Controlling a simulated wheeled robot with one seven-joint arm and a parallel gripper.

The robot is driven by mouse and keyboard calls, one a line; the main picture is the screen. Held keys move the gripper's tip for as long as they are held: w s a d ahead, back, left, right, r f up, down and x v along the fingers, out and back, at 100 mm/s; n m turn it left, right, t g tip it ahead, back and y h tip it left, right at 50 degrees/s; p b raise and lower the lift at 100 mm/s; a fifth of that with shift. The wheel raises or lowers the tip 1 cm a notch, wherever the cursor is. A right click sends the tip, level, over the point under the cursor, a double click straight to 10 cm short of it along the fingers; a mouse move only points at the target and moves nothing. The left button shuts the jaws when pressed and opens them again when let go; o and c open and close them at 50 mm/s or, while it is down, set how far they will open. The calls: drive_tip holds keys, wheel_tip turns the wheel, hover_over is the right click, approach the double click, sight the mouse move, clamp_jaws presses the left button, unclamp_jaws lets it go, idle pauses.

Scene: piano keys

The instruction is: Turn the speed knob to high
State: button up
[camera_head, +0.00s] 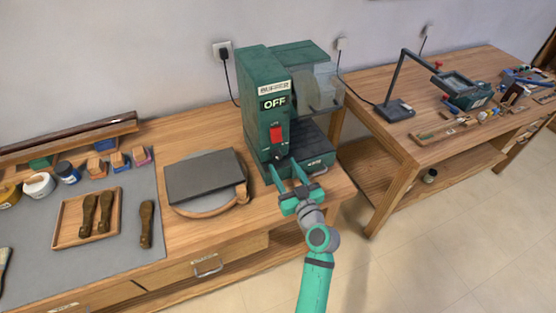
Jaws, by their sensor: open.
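A green buffer machine (262,85) stands at the right end of the near wooden bench. Its front shows an "OFF" sign (274,102) and a red switch (276,133). A small dark knob (279,157) appears low on the front, below the switch; its setting is too small to read. My gripper (286,174) is open and empty, its two fingers pointing at the machine's lower front near the knob. I cannot tell whether a finger touches it.
A clear guard (323,88) covers the machine's right side. A dark slab (206,176) lies left of the machine. A wooden tray (72,232) with tools is farther left. A second bench (400,140) with a lamp stands right, across a gap.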

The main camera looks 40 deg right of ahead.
sight(278, 158)
drive_tip(key=shift+d+x, duration=0.2)
drive_tip(key=shift+x, duration=0.95)
drive_tip(key=shift+w, duration=0.85)
drive_tip(key=c, duration=1)
